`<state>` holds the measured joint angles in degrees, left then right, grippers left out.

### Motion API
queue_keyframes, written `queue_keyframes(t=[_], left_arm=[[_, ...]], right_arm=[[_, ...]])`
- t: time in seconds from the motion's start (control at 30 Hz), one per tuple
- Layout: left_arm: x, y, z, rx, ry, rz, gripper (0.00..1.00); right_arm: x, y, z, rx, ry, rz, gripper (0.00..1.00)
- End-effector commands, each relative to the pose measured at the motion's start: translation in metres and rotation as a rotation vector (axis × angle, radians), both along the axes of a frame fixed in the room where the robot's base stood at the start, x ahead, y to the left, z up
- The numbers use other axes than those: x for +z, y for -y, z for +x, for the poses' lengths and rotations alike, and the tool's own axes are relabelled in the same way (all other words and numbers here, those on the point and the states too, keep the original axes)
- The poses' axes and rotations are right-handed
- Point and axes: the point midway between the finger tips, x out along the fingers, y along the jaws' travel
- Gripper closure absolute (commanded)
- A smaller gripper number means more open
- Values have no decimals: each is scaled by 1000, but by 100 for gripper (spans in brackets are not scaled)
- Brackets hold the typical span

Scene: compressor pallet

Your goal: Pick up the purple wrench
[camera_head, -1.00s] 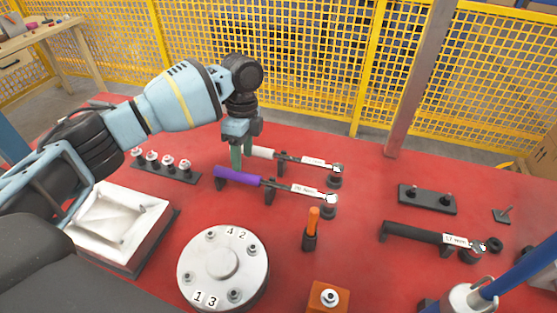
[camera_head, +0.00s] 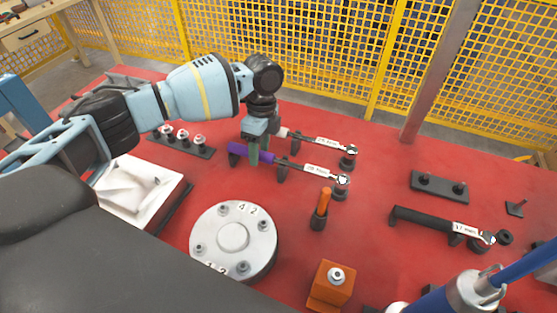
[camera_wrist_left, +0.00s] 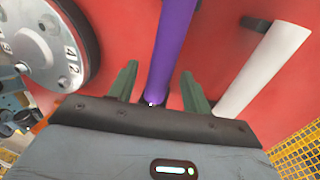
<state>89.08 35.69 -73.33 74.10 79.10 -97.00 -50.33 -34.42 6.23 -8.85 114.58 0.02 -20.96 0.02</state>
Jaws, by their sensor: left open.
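The purple wrench (camera_head: 266,156) lies on its black supports on the red table, its handle at the left and its labelled shaft and head at the right. My left gripper (camera_head: 254,157) is over the purple handle, pointing down. In the left wrist view the green fingers of my left gripper (camera_wrist_left: 158,88) are apart, one on each side of the purple handle (camera_wrist_left: 172,45), with visible gaps. The fingers hide part of the handle in the head view. My right gripper is not identifiable; a blue arm part shows at the lower right.
A white-handled wrench (camera_head: 318,138) lies just behind, parallel to the purple one. The round silver flange (camera_head: 235,235) stands in front. A white-lined bin (camera_head: 130,190), a black-handled wrench (camera_head: 425,218), an orange screwdriver-like tool (camera_head: 323,200) and an orange block (camera_head: 332,285) surround the area.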

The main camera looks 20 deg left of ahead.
Motion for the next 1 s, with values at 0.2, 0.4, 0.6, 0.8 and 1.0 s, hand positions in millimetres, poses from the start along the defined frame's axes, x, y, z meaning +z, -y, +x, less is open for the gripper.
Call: queue_keyframes(t=[0.2,0.4,0.6,0.8,1.0], left_arm=[[-21,1,-5,1,0,-1,51],[-22,1,-5,1,1,-1,51],[-22,1,-5,1,1,-1,69],[-22,1,-5,1,1,-1,95],[-21,1,-4,1,2,-3,100]], right_arm=[[2,0,6,-1,13,1,64],[2,0,6,-1,13,1,64],[1,0,3,0,8,0,64],[1,0,-1,0,-1,0,64],[0,0,-3,-1,-4,0,64]])
